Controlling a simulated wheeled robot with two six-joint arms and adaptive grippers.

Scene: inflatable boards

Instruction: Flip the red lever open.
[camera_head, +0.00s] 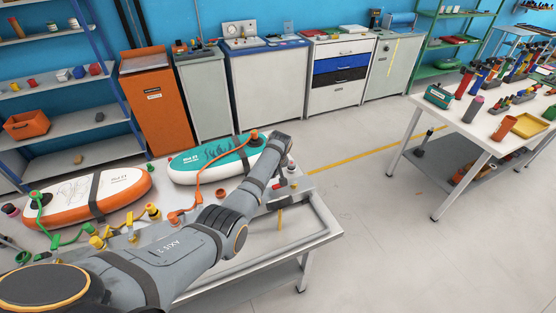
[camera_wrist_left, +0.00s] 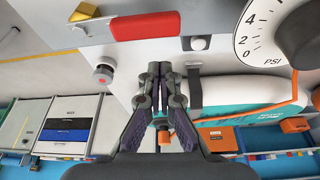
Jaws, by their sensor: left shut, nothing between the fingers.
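The red lever (camera_wrist_left: 145,25) lies across the top of the left wrist view, its red grip joined to a metal piece at its left. In the head view a small red part of it (camera_head: 277,187) shows beside the end of my left arm, on the workbench. My left gripper (camera_wrist_left: 162,80) is shut and empty, its fingertips pointing up in the wrist picture, just below the red lever. I cannot tell whether they touch it. In the head view the left gripper (camera_head: 290,168) is small and partly hidden by its wrist. My right gripper is in neither view.
A white PSI gauge (camera_wrist_left: 285,30) stands close at right in the wrist view. A teal-and-white board (camera_head: 215,158) with an orange hose (camera_head: 210,168) and an orange-and-white board (camera_head: 90,197) lie on the bench. Open floor (camera_head: 380,240) lies to the right.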

